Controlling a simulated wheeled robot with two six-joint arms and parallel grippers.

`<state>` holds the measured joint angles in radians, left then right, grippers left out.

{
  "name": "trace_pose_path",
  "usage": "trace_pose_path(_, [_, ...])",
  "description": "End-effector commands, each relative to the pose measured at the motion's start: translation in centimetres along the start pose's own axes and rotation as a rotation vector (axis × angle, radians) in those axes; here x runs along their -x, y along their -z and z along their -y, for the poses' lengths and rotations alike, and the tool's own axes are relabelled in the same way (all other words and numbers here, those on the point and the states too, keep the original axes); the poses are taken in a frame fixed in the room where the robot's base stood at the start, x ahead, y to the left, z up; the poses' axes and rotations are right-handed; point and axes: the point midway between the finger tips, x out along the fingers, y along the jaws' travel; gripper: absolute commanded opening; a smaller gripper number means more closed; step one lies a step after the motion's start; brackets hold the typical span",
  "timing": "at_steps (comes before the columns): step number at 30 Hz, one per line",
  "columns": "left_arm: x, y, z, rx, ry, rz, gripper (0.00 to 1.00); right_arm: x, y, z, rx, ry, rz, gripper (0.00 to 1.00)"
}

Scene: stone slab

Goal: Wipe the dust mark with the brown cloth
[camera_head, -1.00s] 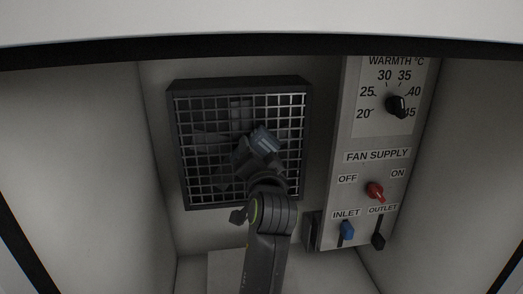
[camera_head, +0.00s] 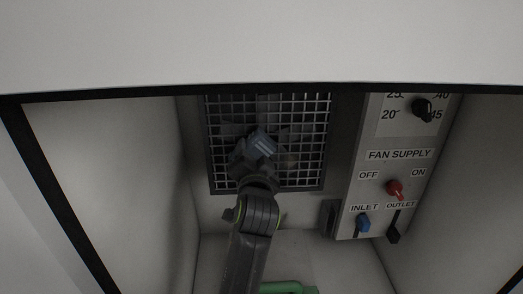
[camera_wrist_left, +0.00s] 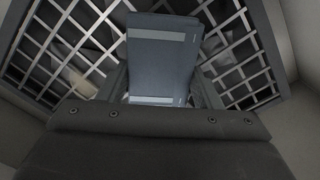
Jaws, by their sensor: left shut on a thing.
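My left gripper (camera_head: 254,150) is in front of the dark wire grille (camera_head: 312,182) in the head view. It is shut on a blue-grey block-like thing (camera_head: 262,141), which fills the space between the fingers in the left wrist view (camera_wrist_left: 160,60). I cannot tell whether this thing touches the grille. No brown cloth can be made out. A faint tan patch (camera_head: 289,161) shows at the grille right of the gripper; I cannot tell whether it is the dust mark. My right gripper is not in view.
Pale walls close in both sides. A green thing (camera_head: 281,287) shows at the bottom edge.

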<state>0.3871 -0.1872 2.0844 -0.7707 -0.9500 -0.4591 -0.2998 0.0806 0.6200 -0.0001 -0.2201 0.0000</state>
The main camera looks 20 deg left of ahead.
Motion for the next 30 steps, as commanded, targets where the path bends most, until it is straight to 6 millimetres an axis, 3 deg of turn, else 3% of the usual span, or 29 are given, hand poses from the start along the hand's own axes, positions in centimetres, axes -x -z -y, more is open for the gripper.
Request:
trace_pose_path(15, [-0.3,-2.3,2.7,-0.003,0.003,-0.001,0.22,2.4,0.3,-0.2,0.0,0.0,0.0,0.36])
trace_pose_path(30, [0.2,-2.6,2.8,0.002,0.001,-0.002,0.22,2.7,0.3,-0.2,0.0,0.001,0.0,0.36])
